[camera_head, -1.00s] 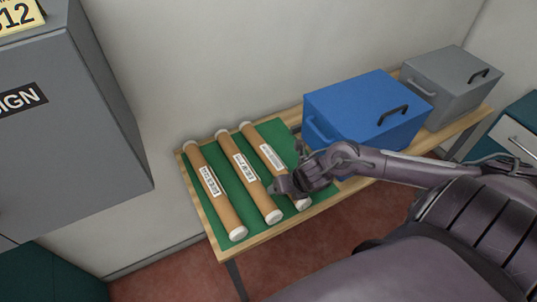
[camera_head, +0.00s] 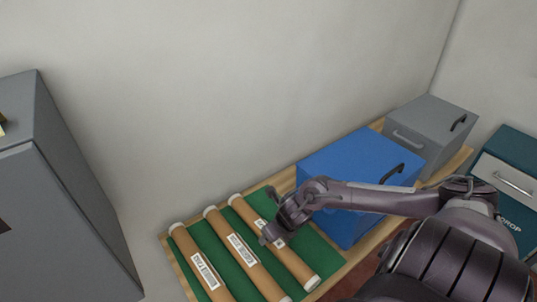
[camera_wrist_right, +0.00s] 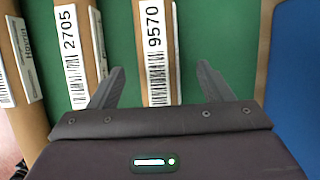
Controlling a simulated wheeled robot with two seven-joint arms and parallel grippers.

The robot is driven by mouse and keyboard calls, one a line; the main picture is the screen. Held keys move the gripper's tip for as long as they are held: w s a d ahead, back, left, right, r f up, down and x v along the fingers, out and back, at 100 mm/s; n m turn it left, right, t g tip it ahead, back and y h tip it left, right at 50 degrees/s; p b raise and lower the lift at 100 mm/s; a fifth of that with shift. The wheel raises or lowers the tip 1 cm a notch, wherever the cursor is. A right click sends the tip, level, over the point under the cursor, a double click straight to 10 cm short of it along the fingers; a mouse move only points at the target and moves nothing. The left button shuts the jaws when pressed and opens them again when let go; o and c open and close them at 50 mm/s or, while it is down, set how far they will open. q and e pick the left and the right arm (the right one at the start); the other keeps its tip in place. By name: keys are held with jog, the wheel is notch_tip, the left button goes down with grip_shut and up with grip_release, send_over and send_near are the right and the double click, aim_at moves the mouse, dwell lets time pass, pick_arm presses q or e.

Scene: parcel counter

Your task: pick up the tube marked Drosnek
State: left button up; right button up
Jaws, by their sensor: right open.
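Three brown cardboard tubes with white end caps lie side by side on a green mat (camera_head: 318,250). They are the left tube (camera_head: 183,241), the middle tube (camera_head: 219,226) and the right tube (camera_head: 292,264). In the wrist view the right tube's label (camera_wrist_right: 156,55) reads 9570 and the middle tube's label (camera_wrist_right: 72,55) reads 2705. The left tube's label (camera_wrist_right: 25,50) shows part of a name, "Haym". I cannot read Drosnek on any tube. My right gripper (camera_head: 268,238) is open and empty above the right tube, its fingers (camera_wrist_right: 158,85) to either side of it. My left gripper is out of view.
A blue box (camera_head: 345,160) with a black handle stands right of the mat, close to my right forearm. A grey box (camera_head: 430,125) stands beyond it. A grey cabinet (camera_head: 60,200) is at the left, and the wall runs behind the table.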

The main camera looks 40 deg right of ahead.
jog(key=shift+w+a+f, duration=0.1)
jog(key=shift+w+f, duration=0.1)
jog(key=shift+f, duration=0.1)
jog(key=p+x, duration=0.1)
jog(key=x, duration=0.2)
jog(key=shift+w+a+f, duration=0.1)
jog(key=shift+w+f, duration=0.2)
jog(key=shift+f, duration=0.35)
jog(key=c, duration=1.3)
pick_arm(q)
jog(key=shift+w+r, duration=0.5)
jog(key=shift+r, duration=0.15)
pick_arm(e)
jog(key=shift+r, duration=0.1)
